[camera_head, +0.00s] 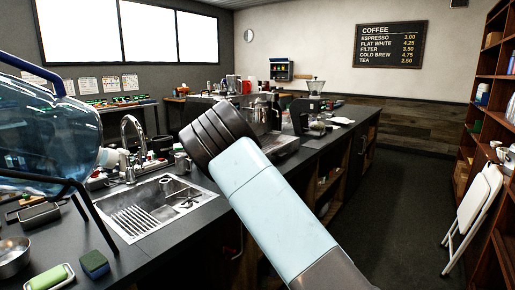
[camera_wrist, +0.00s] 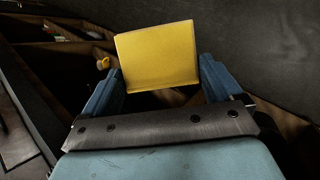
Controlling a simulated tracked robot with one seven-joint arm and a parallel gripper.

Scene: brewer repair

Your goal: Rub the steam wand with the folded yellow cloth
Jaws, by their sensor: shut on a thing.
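The folded yellow cloth (camera_wrist: 157,56) is in the wrist view, held between the two blue fingers of my gripper (camera_wrist: 160,75). My gripper is shut on it, and the cloth sticks out past the fingertips. In the head view my arm reaches up over the counter's front edge, and its dark wrist hides the gripper and the cloth. The espresso machine (camera_head: 285,143) stands on the counter just beyond my wrist, partly hidden. I cannot make out the steam wand in either view.
A steel sink (camera_head: 150,205) with a tap is left of my arm. A large blue water bottle (camera_head: 45,130) on a black stand is at far left. A sponge (camera_head: 94,263) lies in front. A white folded chair (camera_head: 474,215) leans at right. The aisle floor (camera_head: 385,210) is clear.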

